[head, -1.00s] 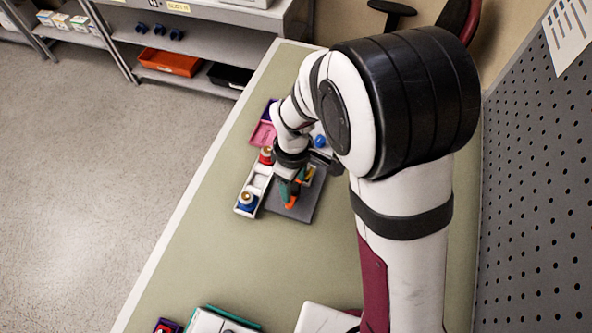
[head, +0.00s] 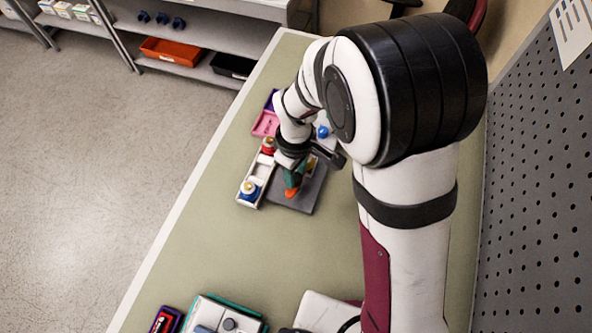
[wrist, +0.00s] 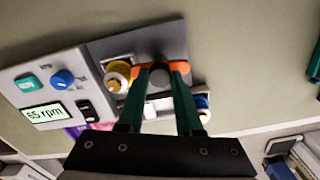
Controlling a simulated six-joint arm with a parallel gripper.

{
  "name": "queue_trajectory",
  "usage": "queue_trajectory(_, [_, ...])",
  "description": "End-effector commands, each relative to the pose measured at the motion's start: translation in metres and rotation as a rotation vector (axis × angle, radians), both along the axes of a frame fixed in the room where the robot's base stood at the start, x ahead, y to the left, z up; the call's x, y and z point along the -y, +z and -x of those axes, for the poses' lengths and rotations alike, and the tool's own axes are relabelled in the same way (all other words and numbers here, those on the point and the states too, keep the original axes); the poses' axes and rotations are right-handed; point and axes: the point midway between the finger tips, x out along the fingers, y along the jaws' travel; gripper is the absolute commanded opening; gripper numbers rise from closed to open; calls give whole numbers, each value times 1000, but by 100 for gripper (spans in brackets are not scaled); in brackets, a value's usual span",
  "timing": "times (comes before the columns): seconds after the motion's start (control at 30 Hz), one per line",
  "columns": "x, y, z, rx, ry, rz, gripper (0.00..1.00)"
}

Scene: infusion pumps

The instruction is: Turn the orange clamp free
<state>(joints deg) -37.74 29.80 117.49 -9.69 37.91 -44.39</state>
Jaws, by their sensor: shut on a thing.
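The orange clamp (wrist: 178,67) is in the upper middle of the wrist view, on a dark grey plate (wrist: 203,30). It is a bar with orange ends and a grey middle. My gripper (wrist: 160,70) has green fingers, one on each side of the clamp's middle, and is shut on it. In the head view a bit of the orange clamp (head: 291,193) shows below my gripper (head: 293,183), over the grey plate. My wrist and gripper body hide the rest there.
A pump panel (wrist: 40,83) with a blue knob, green button and "65 rpm" display stands beside the plate. A pink tray (head: 265,124) lies behind.

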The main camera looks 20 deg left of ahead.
Motion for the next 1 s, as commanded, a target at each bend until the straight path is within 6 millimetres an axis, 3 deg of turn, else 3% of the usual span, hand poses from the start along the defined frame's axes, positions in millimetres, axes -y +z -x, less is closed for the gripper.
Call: queue_trajectory(1.0, [1,0,0,-1,-936,2,0])
